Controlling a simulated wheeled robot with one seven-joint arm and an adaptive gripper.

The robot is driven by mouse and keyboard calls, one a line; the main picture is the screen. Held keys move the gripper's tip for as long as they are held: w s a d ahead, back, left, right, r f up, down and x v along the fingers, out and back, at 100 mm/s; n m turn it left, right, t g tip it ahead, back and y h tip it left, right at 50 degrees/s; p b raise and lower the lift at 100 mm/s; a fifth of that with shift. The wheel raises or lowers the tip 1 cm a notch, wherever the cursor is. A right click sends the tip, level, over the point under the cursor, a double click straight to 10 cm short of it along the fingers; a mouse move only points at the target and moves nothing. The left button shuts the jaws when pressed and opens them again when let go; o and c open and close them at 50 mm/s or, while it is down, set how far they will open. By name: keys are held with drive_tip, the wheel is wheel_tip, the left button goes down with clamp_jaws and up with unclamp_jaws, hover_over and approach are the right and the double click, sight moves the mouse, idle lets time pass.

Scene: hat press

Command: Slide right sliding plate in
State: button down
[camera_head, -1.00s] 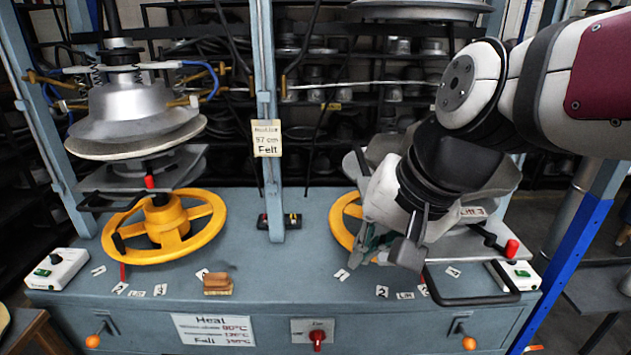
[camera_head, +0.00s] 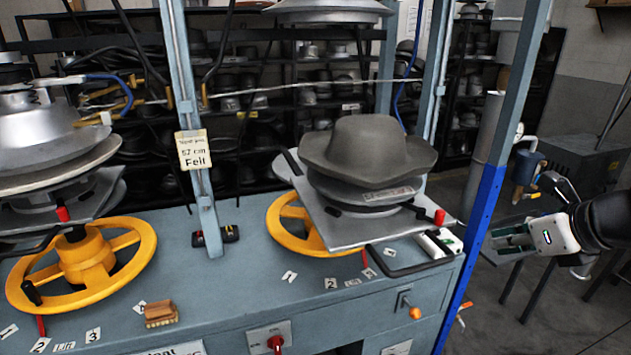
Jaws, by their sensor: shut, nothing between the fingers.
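The right sliding plate (camera_head: 345,232) is a flat grey metal sheet above the right yellow handwheel (camera_head: 295,222). It carries a round metal base with a dark grey felt hat (camera_head: 365,145) on top. Its black bar handle (camera_head: 425,265) juts out over the bench's front right, and a red knob (camera_head: 440,216) sits at its right corner. The upper press head (camera_head: 325,8) hangs above and behind the hat, cut off by the top edge. My gripper (camera_head: 498,243) is right of the bench, past the blue post, apart from plate and handle. It is shut and empty.
A blue-grey post (camera_head: 490,190) stands between my gripper and the press. A white switch box (camera_head: 438,243) sits close to the handle on the bench. A wooden brush (camera_head: 160,313) and number cards lie on the bench.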

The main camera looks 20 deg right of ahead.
sight(431, 211)
drive_tip(key=w+f+b, duration=0.1)
drive_tip(key=w+f, duration=0.4)
drive_tip(key=w, duration=0.4)
drive_tip(key=shift+w+a+f, duration=0.3)
drive_tip(key=shift+w, duration=0.05)
drive_tip(key=shift+w, duration=0.1)
drive_tip(key=w+b, duration=0.1)
drive_tip(key=w, duration=0.8)
drive_tip(key=shift+w+a, duration=0.1)
drive_tip(key=shift+a, duration=0.1)
